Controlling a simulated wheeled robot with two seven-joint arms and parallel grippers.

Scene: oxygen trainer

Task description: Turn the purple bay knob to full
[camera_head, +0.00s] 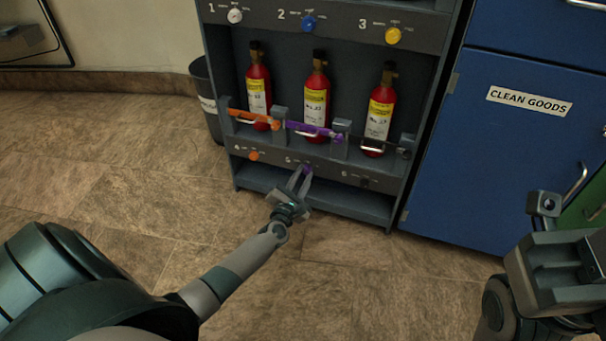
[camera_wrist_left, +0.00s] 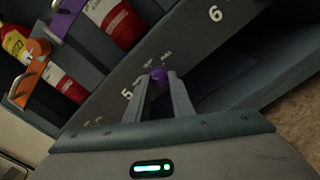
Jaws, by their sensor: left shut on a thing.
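The purple knob (camera_head: 307,170) is on the lower panel strip of the rack, at the bay marked 5. In the left wrist view the purple knob (camera_wrist_left: 158,75) sits between my fingertips. My left gripper (camera_head: 300,179) reaches up to it from below and is shut on it; it also shows in the left wrist view (camera_wrist_left: 162,88). The fingers hide part of the knob and its dial marks, so I cannot tell its setting. My right gripper (camera_head: 545,205) is at the right edge, away from the rack; its fingers are not clear.
The rack (camera_head: 330,195) holds red cylinders (camera_head: 315,95) behind orange and purple bars (camera_head: 314,130). An orange knob (camera_head: 254,156) and a dark knob (camera_head: 364,182) flank the purple one. A bin (camera_head: 205,95) stands left, a blue cabinet (camera_head: 500,160) right. Floor in front is clear.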

